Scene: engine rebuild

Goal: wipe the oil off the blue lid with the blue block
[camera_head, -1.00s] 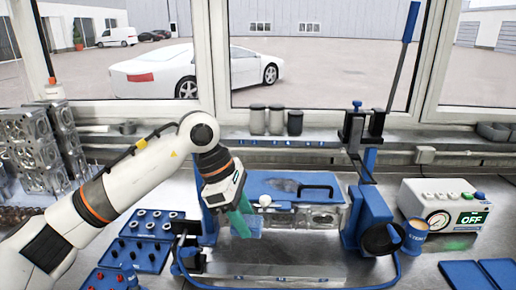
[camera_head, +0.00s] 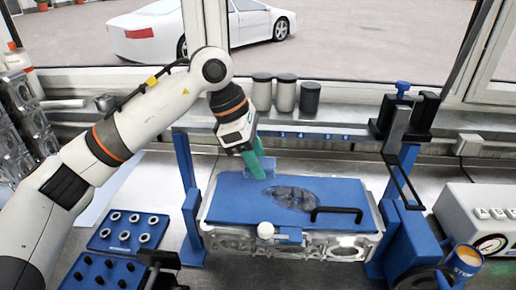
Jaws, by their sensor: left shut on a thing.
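The blue lid (camera_head: 245,205) lies flat on a metal engine block (camera_head: 345,249) between two blue stand posts. A dark, glossy oil patch (camera_head: 291,199) shows right of the lid's middle, left of the black handle (camera_head: 336,212). My left gripper (camera_head: 257,163), with green fingers, is shut on a translucent blue block (camera_head: 262,169). It holds the block over the back left part of the lid, left of and behind the oil patch. I cannot tell whether the block touches the lid. My right gripper is not in view.
Trays with rings (camera_head: 130,230) and dark pegs (camera_head: 97,272) lie at the left. Several canisters (camera_head: 286,93) stand on the ledge behind. A black lever clamp (camera_head: 398,125) rises at the right, near a white gauge box (camera_head: 480,215).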

